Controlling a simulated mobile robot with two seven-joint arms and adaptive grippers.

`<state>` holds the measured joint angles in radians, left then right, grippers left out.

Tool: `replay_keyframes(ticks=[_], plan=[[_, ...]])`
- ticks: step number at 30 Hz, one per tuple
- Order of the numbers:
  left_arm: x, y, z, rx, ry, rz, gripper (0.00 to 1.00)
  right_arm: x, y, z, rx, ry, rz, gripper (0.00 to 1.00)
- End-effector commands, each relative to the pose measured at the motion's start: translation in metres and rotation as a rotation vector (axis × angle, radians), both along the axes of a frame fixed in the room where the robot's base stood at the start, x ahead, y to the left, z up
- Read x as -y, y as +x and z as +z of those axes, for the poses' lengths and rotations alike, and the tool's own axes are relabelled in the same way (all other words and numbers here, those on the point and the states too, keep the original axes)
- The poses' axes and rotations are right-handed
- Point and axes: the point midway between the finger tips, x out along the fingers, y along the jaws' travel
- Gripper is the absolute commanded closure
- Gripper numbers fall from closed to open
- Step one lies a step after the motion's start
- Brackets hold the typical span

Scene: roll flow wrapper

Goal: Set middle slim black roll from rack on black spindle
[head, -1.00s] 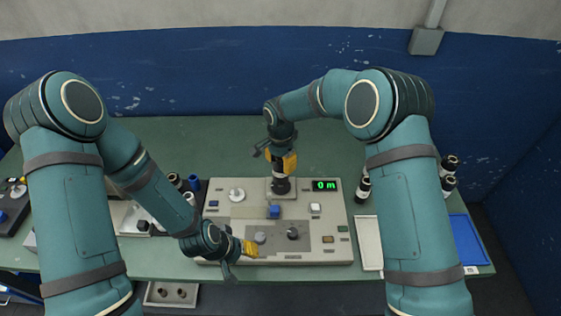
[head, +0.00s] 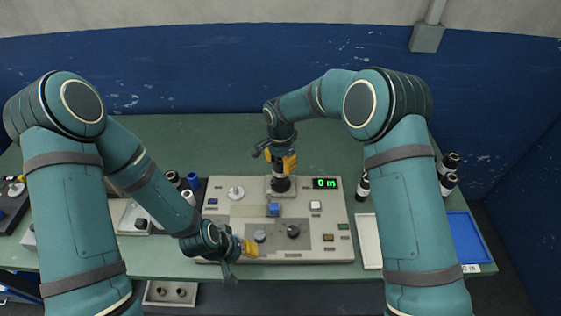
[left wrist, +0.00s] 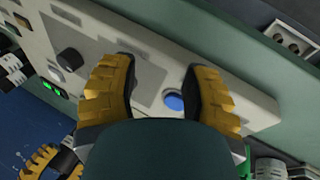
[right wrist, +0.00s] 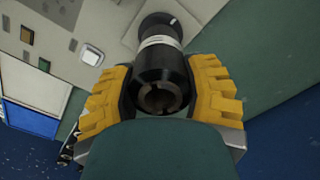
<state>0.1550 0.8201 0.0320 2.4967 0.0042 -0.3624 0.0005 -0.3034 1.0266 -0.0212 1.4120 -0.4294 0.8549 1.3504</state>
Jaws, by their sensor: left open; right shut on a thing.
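My right gripper (head: 283,165) is shut on a slim black roll (head: 281,184) with a white band, at the back of the machine panel. The right wrist view shows the black roll (right wrist: 160,80) between both yellow fingers, its hollow end facing the camera. Its far end is at a pale square plate (right wrist: 135,22). The black spindle is not visible; I cannot tell whether the roll is around it or how far down it sits. My left gripper (head: 248,247) is open and empty over the front left of the panel, and its spread fingers show in the left wrist view (left wrist: 158,68).
The panel (head: 222,212) carries knobs, buttons, a blue block (head: 273,209) and a green display (head: 325,184) reading 0 m. Several black-and-white rolls (head: 449,182) stand at the right. A white tray (head: 367,240) and blue tray (head: 467,240) lie front right. The table behind is clear.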

Motion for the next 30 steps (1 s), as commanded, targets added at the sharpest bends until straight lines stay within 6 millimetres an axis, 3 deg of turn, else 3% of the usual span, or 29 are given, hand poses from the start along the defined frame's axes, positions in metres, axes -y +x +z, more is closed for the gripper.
replay_keyframes(ticks=[15, 30], plan=[[0.000, 0.000, -0.011, 0.000, 0.000, 0.000, 0.53, -0.001, 0.000, -0.014, 0.001, 0.001, 0.001, 0.95], [0.000, 0.000, -0.013, -0.001, 0.000, 0.000, 0.53, 0.000, 0.000, -0.015, 0.001, 0.000, 0.001, 0.95]])
